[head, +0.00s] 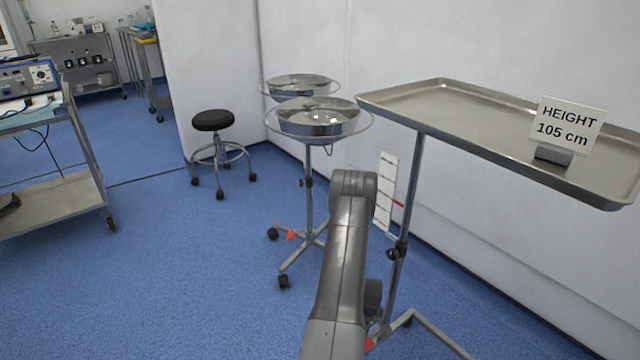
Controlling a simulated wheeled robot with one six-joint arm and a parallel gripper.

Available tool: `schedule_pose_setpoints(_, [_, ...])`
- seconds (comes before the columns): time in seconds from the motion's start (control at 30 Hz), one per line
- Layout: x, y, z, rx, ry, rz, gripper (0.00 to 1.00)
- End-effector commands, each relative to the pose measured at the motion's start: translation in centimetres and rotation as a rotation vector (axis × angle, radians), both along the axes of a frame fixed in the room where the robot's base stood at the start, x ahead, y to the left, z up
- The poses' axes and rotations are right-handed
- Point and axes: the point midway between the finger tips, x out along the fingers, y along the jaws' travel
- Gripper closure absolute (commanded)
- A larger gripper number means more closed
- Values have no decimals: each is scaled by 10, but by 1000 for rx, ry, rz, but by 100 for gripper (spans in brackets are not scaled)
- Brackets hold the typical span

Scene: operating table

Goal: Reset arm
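My grey arm rises from the bottom middle of the head view, in front of the stands. Its top end shows as a rounded dark grey joint. My gripper cannot be made out in this view, so its state and anything in it are hidden.
A steel tray (440,98) on a pole stands at the right, bearing a "HEIGHT 105 cm" sign (568,126). Two basin stands (308,190) are behind my arm. A black stool (213,121) stands left of them. A cart (60,195) is at the left. Blue floor (170,270) is clear at lower left.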

Motion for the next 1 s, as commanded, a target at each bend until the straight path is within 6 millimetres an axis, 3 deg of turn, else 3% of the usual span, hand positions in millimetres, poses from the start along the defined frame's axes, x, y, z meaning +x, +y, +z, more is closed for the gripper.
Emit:
schedule_pose_setpoints(0.3, [4, 1, 16, 1, 1, 0, 100])
schedule_pose_setpoints(0.63, [5, 2, 16, 0, 1, -1, 100])
schedule_pose_setpoints(1.0, [-1, 1, -7, 0, 1, 0, 100])
